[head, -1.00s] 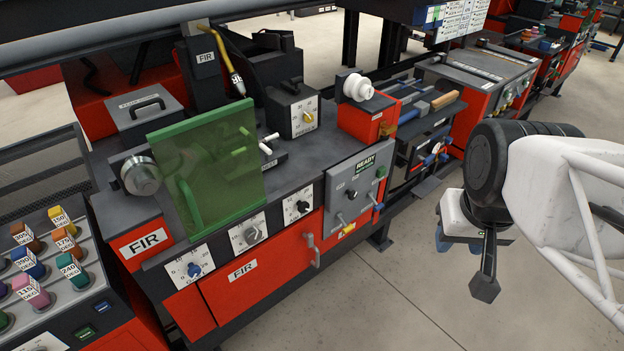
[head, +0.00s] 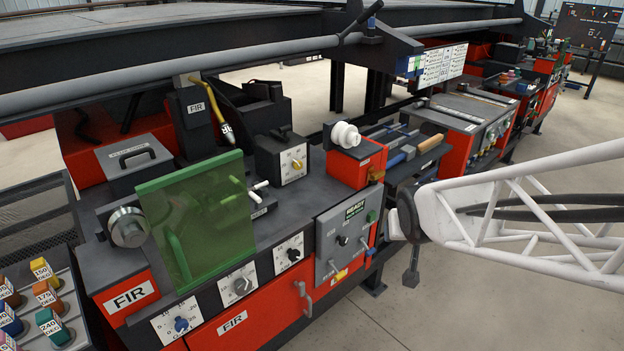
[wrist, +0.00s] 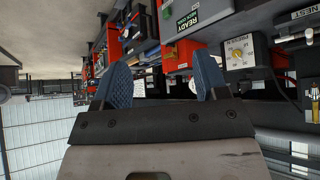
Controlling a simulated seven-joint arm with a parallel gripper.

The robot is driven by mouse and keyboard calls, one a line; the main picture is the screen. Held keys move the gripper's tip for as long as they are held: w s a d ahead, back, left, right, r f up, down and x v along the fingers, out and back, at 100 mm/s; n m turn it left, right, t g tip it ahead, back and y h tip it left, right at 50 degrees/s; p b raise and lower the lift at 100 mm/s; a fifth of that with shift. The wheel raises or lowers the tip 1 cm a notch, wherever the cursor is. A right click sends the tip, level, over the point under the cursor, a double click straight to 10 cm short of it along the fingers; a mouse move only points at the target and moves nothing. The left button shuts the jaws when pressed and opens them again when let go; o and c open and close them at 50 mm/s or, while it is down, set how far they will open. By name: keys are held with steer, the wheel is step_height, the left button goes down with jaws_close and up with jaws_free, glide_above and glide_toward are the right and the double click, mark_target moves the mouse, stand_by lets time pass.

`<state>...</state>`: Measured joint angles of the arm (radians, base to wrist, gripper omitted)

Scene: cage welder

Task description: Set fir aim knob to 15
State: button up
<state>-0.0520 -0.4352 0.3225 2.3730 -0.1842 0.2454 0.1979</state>
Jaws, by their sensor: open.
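The FIR station carries several dial knobs on its front. A blue knob (head: 181,324) sits on a white numbered dial at the lower left; its label and exact setting are too small to read. A grey knob (head: 241,286) and a black knob (head: 292,254) are on white plates to its right. A yellow knob (head: 297,164) is on a black box higher up. I cannot tell by label which is the aim knob. My gripper (wrist: 163,82) is open and empty in the wrist view.
A green translucent shield (head: 197,220) stands above the dials. A grey READY panel (head: 345,235) with switches is at the station's right end, nearest my arm. The floor (head: 440,320) before the station is clear.

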steer(key=w+a+f+n+t+y, duration=0.2)
steer(key=w+a+f+t+y, duration=0.25)
steer(key=w+a+f, duration=0.75)
steer(key=y, duration=0.9)
glide_toward(297, 256)
steer(key=s+x, duration=0.1)
steer(key=x, duration=0.2)
steer(key=shift+w+a+n+t+h, duration=0.15)
steer(key=shift+w+n+t+h, duration=0.1)
steer(key=shift+n+t, duration=0.2)
steer(key=shift+x, duration=3.9)
steer(key=shift+c, duration=0.5)
